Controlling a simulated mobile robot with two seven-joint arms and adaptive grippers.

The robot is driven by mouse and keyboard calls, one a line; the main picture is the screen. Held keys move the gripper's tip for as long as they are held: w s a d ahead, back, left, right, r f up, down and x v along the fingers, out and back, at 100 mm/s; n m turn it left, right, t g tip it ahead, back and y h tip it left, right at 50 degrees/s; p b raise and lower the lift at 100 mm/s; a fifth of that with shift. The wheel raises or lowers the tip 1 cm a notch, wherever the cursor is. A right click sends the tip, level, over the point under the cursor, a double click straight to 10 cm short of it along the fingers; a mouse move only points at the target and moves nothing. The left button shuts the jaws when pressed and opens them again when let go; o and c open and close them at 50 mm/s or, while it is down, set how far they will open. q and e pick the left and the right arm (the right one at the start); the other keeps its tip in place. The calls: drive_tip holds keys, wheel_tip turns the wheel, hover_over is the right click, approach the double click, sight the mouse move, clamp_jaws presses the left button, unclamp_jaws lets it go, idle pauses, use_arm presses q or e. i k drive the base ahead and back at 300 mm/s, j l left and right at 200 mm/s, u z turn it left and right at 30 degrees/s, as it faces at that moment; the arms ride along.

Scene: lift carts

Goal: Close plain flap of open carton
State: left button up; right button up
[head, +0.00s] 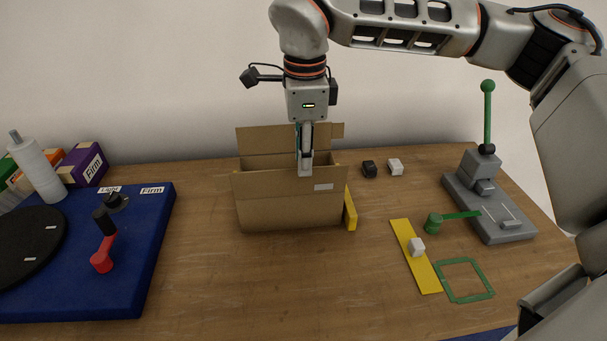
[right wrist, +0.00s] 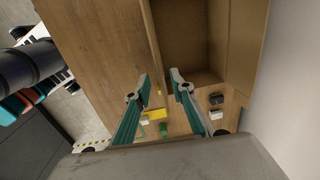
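The open brown carton (head: 290,215) stands mid-table in the head view. A plain flap (head: 265,139) stands up at its far side. The near side carries a panel with a small white label (head: 323,187). My right gripper (head: 305,172) points down over the carton's near edge, its tips overlapping the labelled panel's top. In the right wrist view the gripper (right wrist: 161,87) has its two fingers spread with nothing held. The carton's edge (right wrist: 151,35) runs down between them there, with the interior (right wrist: 185,40) to its right. I cannot tell whether they touch. My left gripper is out of view.
A yellow piece (head: 350,209) stands against the carton's right side. Black (head: 369,169) and white (head: 395,167) blocks lie behind right. A grey lever press (head: 484,200) stands far right, a blue board (head: 150,240) lies left. The table in front of the carton is clear.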

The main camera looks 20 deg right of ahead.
sight(279, 138)
drive_tip(key=k, duration=1)
